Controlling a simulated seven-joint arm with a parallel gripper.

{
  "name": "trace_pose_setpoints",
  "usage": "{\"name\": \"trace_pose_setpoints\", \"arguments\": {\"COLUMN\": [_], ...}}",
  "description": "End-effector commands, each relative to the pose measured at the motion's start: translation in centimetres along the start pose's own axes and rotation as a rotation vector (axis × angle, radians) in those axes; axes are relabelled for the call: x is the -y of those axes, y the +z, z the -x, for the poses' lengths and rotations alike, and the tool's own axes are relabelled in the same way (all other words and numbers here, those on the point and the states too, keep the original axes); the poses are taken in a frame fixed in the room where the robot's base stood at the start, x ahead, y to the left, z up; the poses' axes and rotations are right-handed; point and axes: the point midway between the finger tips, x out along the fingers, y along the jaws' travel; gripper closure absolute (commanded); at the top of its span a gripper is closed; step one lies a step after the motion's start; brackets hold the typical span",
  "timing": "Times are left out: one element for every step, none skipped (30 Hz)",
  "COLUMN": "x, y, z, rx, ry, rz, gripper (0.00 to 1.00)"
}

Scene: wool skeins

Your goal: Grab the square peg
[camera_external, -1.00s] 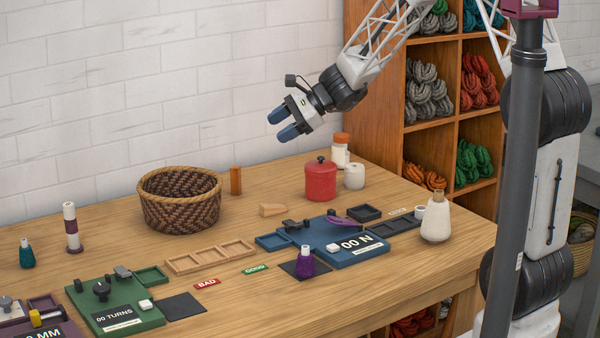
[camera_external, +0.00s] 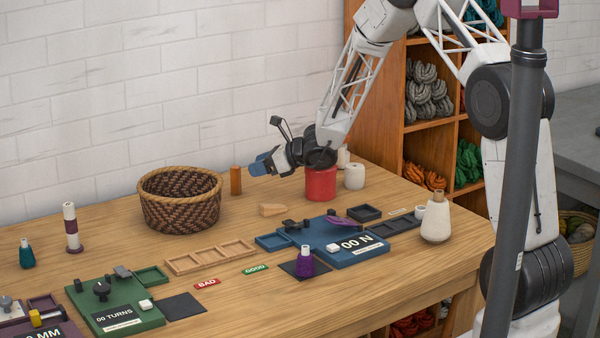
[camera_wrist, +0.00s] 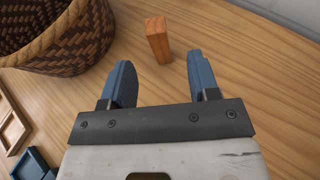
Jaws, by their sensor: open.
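The square peg (camera_external: 236,180) is a small orange-brown wooden block standing upright on the table, just right of the woven basket. A gap shows between the fingertips and the peg.
The woven basket (camera_external: 180,202) stands close left of the peg. The red canister (camera_external: 320,184) is below and behind my wrist, with a white jar (camera_external: 354,176) beside it. A wooden wedge (camera_external: 271,210) lies in front. A wooden tray (camera_external: 208,257) lies nearer.

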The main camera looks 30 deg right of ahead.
Motion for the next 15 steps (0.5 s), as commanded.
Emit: {"name": "trace_pose_setpoints", "arguments": {"x": [0.0, 0.0, 0.0, 0.0, 0.0, 0.0, 0.0, 0.0, 0.0, 0.0, -0.1, -0.1, -0.1, -0.1, -0.1], "y": [0.0, 0.0, 0.0, 0.0, 0.0, 0.0, 0.0, 0.0, 0.0, 0.0, 0.0, 0.0, 0.0, 0.0, 0.0], "z": [0.0, 0.0, 0.0, 0.0, 0.0, 0.0, 0.0, 0.0, -0.1, -0.2, -0.3, -0.5, -0.7, -0.9, -1.2], "rx": [0.000, 0.000, 0.000, 0.000, 0.000, 0.000, 0.000, 0.000, 0.000, 0.000, 0.000, -0.001, -0.001, -0.001, -0.001], "ry": [0.000, 0.000, 0.000, 0.000, 0.000, 0.000, 0.001, 0.001, 0.001, 0.001, 0.001, 0.002, 0.002, 0.002, 0.002], "rz": [0.000, 0.000, 0.000, 0.000, 0.001, 0.001, 0.001, 0.001, 0.001, 0.001, 0.001, 0.001, 0.001, 0.002, 0.002], "gripper": [0.45, 0.45, 0.45, 0.45, 0.45, 0.45, 0.45, 0.45, 0.45, 0.45, 0.45, 0.45, 0.45, 0.45, 0.45]}}
